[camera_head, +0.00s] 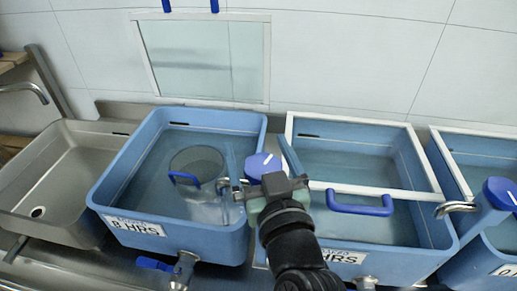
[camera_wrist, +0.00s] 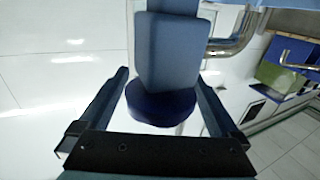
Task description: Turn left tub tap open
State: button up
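A tap with a dark blue round knob (camera_head: 262,163) with a white mark stands between the left blue tub (camera_head: 120,175) and the middle tub. Its metal spout (camera_head: 225,183) points left over the left tub. In the wrist view the knob (camera_wrist: 160,105) tops a blue post (camera_wrist: 168,50). My gripper (camera_head: 257,149) is open, with one finger on each side of the knob; it also shows in the wrist view (camera_wrist: 163,78). The knob lies between the fingers; I cannot tell whether either touches it. The left tub has an "8 HRS" label and holds a clear jug (camera_head: 203,205) with a blue handle.
The middle tub has a white-framed lid (camera_head: 365,190) with a blue handle (camera_head: 360,207). A blue-handled drain valve (camera_head: 154,263) sits below the left tub. A steel sink (camera_head: 65,170) is at far left. Another tap (camera_head: 500,192) stands at right.

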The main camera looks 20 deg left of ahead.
jog(key=c, duration=1.2)
jog(key=shift+o, duration=0.2)
jog(key=shift+f+n+g+y+b, duration=0.25)
jog(key=shift+n+g+y+b, duration=0.2)
jog(key=shift+b, duration=0.45)
jog(key=shift+n+g+y+b, duration=0.35)
jog(key=shift+y+b, duration=0.2)
jog(key=shift+b, duration=0.05)
jog(key=shift+s+a+n+g+y+b, duration=0.15)
jog(key=shift+s+n+g+y+b, duration=0.05)
jog(key=shift+n+g+y+b, duration=0.75)
jog(key=shift+s+a+r+n+g+y+b, duration=0.15)
jog(key=shift+n+g+y, duration=0.15)
jog(key=shift+g, duration=0.3)
jog(key=shift+s+a+n+g+y+b, duration=0.15)
jog(key=shift+n+g, duration=0.2)
jog(key=shift+g, duration=0.2)
jog(key=shift+d, duration=0.1)
